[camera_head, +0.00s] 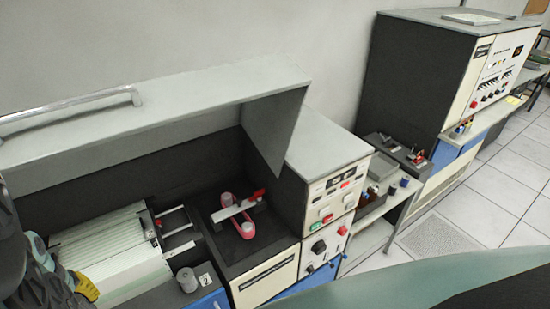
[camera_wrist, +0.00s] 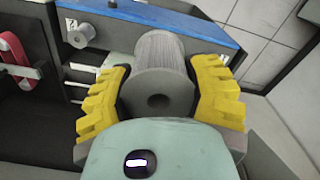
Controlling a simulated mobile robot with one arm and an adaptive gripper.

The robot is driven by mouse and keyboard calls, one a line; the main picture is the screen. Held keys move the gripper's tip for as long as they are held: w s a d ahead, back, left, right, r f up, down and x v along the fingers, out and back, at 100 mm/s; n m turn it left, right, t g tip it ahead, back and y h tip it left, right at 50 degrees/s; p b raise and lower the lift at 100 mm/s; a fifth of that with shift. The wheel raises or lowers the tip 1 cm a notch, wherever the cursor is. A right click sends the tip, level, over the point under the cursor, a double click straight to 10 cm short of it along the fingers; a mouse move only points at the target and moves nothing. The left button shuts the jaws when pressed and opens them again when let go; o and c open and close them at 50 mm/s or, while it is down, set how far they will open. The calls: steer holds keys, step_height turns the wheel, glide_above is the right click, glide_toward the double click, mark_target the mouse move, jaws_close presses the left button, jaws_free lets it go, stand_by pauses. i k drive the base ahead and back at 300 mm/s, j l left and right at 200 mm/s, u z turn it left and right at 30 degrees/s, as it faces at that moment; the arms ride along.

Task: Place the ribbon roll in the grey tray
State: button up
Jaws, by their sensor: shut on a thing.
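My gripper (camera_wrist: 162,98) has its yellow fingers shut on a grey ribbed roll (camera_wrist: 160,55) with a dark hole in its end, which I take as the ribbon roll. In the head view my gripper (camera_head: 62,270) is at the lower left edge, partly cut off, and the held roll cannot be made out there. A grey tray-like box (camera_head: 375,167) stands on the side bench right of the control panel; I cannot tell for sure that it is the grey tray.
A second grey roll (camera_head: 187,280) stands by a "2" label on the dark ledge. A pink ribbon loop with a red-ended arm (camera_head: 240,207) lies on the black machine top. Small bottles and spools (camera_head: 385,188) crowd the side bench. A grey hood (camera_head: 150,105) overhangs the machine.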

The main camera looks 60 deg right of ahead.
mark_target(377, 168)
steer(key=u, duration=1.7)
steer(key=k+l+u, duration=0.3)
steer(key=k+u, duration=0.65)
steer(key=k, duration=0.65)
steer(key=k+z, duration=0.1)
steer(key=k, duration=0.55)
steer(key=k+l, duration=0.1)
steer(key=k, duration=0.55)
steer(key=k+z, duration=0.15)
steer(key=k, duration=0.5)
steer(key=k+l, duration=0.2)
steer(key=k, duration=0.4)
steer(key=z, duration=3.7)
steer(key=l, duration=0.1)
